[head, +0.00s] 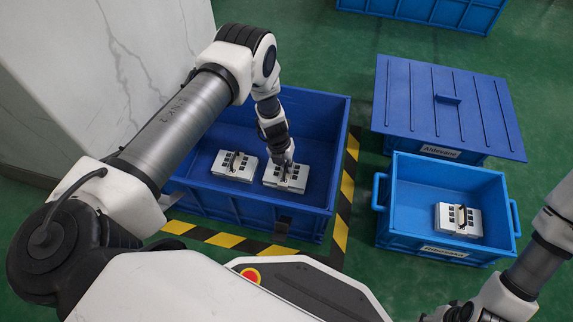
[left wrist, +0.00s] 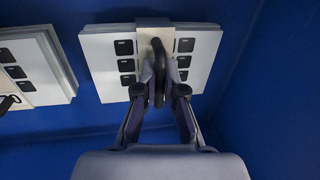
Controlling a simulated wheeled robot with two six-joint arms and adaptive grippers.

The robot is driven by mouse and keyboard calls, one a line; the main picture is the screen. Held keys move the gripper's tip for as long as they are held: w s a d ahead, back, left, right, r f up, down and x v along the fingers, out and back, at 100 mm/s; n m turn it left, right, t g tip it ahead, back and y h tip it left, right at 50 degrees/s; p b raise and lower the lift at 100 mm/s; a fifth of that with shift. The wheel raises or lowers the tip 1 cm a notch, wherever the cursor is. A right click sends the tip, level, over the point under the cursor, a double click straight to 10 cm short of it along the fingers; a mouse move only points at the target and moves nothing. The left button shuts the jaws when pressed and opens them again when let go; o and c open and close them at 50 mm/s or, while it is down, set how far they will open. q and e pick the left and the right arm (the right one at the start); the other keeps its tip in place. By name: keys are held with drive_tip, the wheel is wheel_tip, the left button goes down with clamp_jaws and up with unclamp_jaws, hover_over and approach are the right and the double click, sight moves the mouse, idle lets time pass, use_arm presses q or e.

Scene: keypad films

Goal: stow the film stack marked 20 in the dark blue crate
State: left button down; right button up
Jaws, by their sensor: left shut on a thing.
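The dark blue crate (head: 330,135) stands open in front of me at the left. Inside it are two white film stacks with dark keys. My left gripper (head: 287,164) reaches down into the crate and is shut on the dark handle of the right stack (head: 271,177). In the left wrist view, the fingers (left wrist: 160,88) close on the handle of this held stack (left wrist: 205,55). The other stack (head: 226,166) lies just left of it, apart; it shows at the left edge of the wrist view (left wrist: 35,62). No number is readable. My right gripper is out of view.
A lighter blue crate (head: 400,172) at the right holds another white film stack (head: 458,219). Yellow-black floor tape (head: 224,240) borders the dark crate. A white marbled block (head: 60,90) stands at the left.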

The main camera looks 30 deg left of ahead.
use_arm(q)
drive_tip(key=shift+f+b, duration=0.35)
drive_tip(key=shift+f, duration=0.1)
idle(0.5)
drive_tip(key=c, duration=1.2)
unclamp_jaws()
wheel_tip(320, 180, up, 12)
drive_tip(key=a, duration=0.2)
drive_tip(key=shift+s, duration=0.25)
wheel_tip(320, 180, up, 9)
drive_tip(key=p, duration=1.1)
